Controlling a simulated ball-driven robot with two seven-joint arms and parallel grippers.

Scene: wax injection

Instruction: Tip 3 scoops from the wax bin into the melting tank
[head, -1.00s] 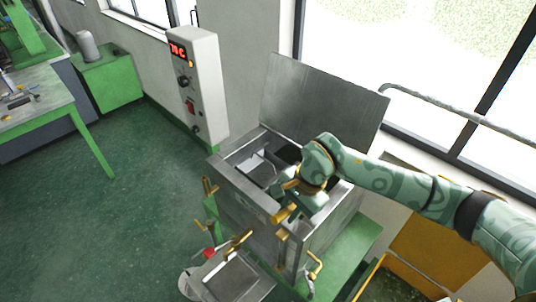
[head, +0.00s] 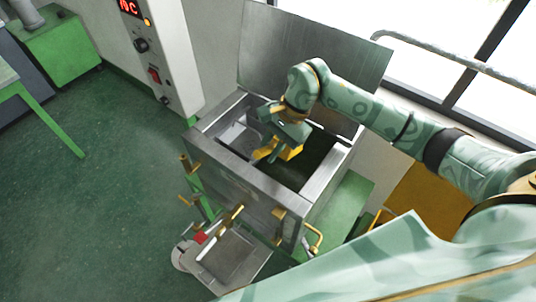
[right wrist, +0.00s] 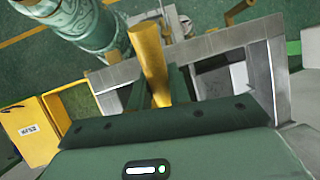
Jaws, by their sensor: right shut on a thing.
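The melting tank (head: 235,167) is a square steel box with its lid (head: 310,55) raised at the back. Its interior is dark on the right, with a pale grey plate-like shape at the left. My right gripper (head: 279,150) is over the tank opening, pointing down. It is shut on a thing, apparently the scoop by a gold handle. In the right wrist view the gold handle (right wrist: 151,60) stands between the jaws, with the tank rim (right wrist: 278,70) beyond. The scoop's bowl and any wax in it are hidden. My left gripper is not in view.
A control box (head: 160,50) with a red display stands left of the tank. A steel tray (head: 232,252) and brass taps are at the tank's front. A yellow panel (head: 425,203) is at the right, partly behind my arm. A yellow labelled box (right wrist: 38,130) shows in the wrist view.

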